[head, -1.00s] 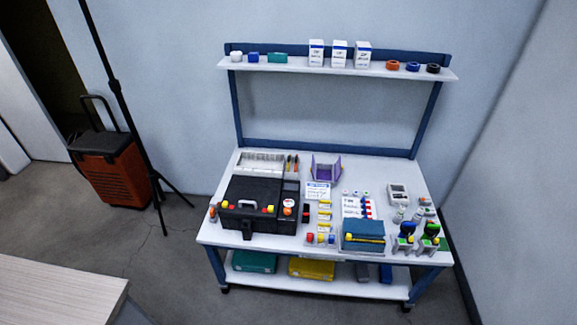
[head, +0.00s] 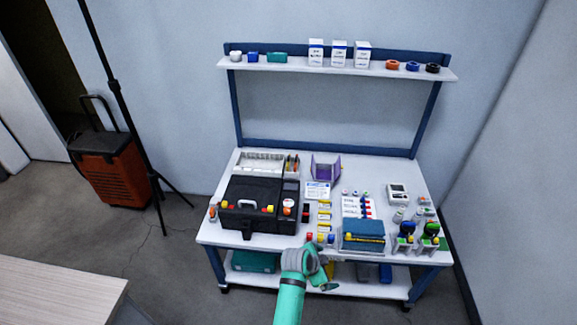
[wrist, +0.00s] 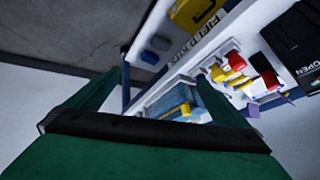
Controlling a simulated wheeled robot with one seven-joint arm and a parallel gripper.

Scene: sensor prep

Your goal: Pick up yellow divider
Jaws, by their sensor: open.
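A yellow divider (head: 364,238) shows as a thin yellow bar along the front of a blue case (head: 362,229) at the front right of the workbench. In the wrist view, the yellow divider (wrist: 177,111) lies across the blue case (wrist: 184,96), whose lower part is partly hidden by my green gripper. My gripper (head: 325,282) is in front of the bench's front edge, left of and nearer than the case, not touching it. In the wrist view, my gripper (wrist: 160,100) is open and empty, its green fingers spread left and right.
A black toolbox (head: 250,207) fills the bench's left. Green and blue-topped items (head: 418,236) stand close right of the case. A lower shelf (head: 340,287) holds several cases below.

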